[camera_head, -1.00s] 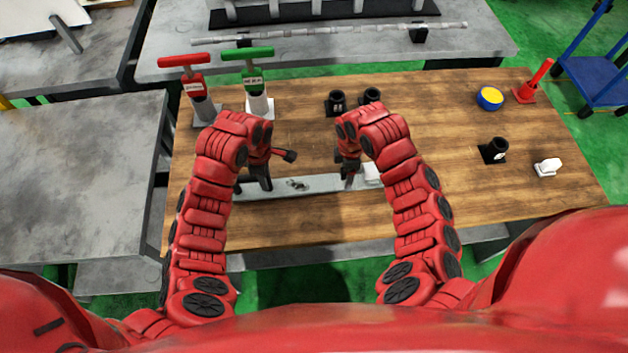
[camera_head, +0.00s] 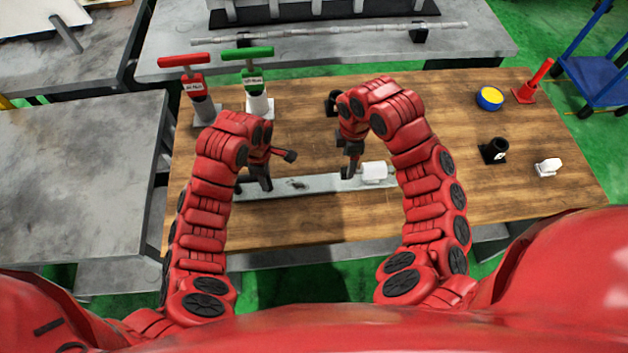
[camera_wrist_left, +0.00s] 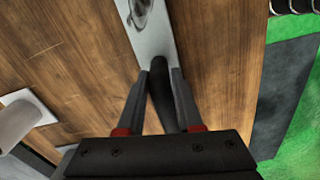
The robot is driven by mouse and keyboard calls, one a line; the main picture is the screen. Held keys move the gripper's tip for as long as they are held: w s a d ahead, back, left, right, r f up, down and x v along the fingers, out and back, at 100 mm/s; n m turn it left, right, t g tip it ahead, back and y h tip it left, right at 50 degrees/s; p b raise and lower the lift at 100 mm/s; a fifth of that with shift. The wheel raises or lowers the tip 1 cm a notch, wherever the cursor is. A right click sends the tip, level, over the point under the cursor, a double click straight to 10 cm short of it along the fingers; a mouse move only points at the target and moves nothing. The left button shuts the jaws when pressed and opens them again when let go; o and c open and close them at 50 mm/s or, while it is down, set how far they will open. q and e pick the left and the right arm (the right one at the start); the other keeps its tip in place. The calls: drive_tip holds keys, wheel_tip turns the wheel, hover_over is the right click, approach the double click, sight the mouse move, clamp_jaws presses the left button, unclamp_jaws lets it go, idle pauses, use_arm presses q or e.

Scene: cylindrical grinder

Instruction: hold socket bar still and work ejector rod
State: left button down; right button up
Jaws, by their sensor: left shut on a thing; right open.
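The socket bar (camera_head: 320,184) is a long pale grey bar lying across the wooden table. It also shows in the left wrist view (camera_wrist_left: 157,38). My left gripper (camera_head: 262,182) is at its left end. In the left wrist view its fingers (camera_wrist_left: 167,90) close around a dark rounded handle (camera_wrist_left: 161,75) at the bar's end. My right gripper (camera_head: 350,172) is open over the bar's right part, beside a white block (camera_head: 375,172). Whether it touches the bar cannot be told. Small dark detail (camera_head: 297,184) shows mid-bar; I cannot make out the ejector rod with certainty.
A red-handled tool (camera_head: 187,62) and a green-handled tool (camera_head: 249,55) stand at the back left. A black holder (camera_head: 332,103) is partly hidden by my right arm. A yellow-blue round piece (camera_head: 489,98) and another black holder (camera_head: 494,150) lie right. The table's front is clear.

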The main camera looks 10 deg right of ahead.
idle(0.3)
use_arm(q)
drive_tip(key=shift+c, duration=2.4)
unclamp_jaws()
drive_tip(key=shift+r, duration=0.1)
drive_tip(key=shift+r, duration=3.65)
